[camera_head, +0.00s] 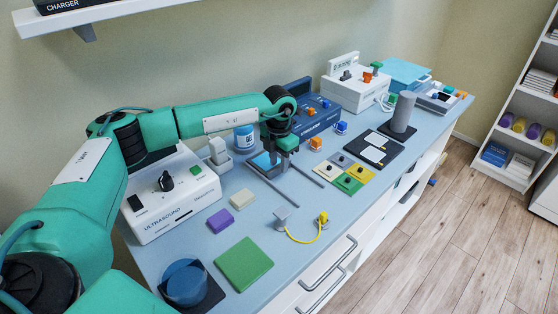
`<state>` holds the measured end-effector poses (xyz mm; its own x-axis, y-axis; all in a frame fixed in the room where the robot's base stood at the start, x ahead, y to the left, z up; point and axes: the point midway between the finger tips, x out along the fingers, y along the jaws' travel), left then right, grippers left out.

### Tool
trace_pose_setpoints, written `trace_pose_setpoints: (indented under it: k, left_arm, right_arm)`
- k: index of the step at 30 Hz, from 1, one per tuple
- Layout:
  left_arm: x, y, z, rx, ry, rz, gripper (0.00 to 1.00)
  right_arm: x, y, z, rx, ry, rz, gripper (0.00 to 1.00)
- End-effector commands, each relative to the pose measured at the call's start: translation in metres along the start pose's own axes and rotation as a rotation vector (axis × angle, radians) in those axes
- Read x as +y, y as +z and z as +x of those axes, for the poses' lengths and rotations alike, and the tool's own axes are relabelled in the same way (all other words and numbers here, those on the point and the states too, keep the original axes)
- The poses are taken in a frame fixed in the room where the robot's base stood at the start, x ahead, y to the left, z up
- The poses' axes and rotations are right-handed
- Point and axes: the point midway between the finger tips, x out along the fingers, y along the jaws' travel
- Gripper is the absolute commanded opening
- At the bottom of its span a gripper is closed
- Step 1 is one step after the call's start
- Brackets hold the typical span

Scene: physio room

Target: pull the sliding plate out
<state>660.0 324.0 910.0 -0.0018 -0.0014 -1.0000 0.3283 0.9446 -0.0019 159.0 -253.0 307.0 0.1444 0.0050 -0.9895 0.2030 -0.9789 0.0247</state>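A small blue plate (262,161) lies at the far end of two thin grey rails (268,186) on the blue-grey table; I take it for the sliding plate. My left gripper (278,165) points down at the plate's right edge, between the rails' far ends. Its dark fingers are small and overlap the plate's edge, so I cannot tell whether they touch or grip it. The hand hides part of the plate. My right gripper is not in view.
A white ultrasound unit (170,198) stands left of the rails, and a dark blue unit (316,118) behind them. Yellow and green cards (348,183) lie to the right. A yellow cable (303,240) lies in front. The table between the rails is bare.

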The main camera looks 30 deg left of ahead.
Motion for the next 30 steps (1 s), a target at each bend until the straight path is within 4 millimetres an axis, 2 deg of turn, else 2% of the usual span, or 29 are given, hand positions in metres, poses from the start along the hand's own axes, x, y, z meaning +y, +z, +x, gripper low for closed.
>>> trace_pose_setpoints:
  k: [10,11,15,16,23,26,30]
  left_arm:
    - [0.0,0.0,0.005,-0.001,0.0,0.001,0.33]
    - [0.0,0.0,0.005,-0.001,0.0,0.001,0.31]
    - [0.0,0.0,0.005,-0.001,0.0,0.001,0.03]
    - [0.0,0.0,0.005,-0.001,0.0,0.001,0.0]
    - [-0.002,0.0,0.005,-0.001,0.0,0.001,0.0]
    - [-0.014,0.001,0.005,0.0,-0.001,0.006,0.0]
    - [-0.052,0.001,0.006,-0.001,-0.003,0.01,0.0]
  right_arm:
    - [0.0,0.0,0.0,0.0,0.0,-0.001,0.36]
    - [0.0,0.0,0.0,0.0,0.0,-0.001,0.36]
    - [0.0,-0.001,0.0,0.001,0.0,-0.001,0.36]
    - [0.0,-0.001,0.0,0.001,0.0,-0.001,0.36]
    - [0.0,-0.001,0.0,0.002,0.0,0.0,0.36]
    - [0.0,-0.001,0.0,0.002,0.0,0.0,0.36]
    - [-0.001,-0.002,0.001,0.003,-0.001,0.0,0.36]
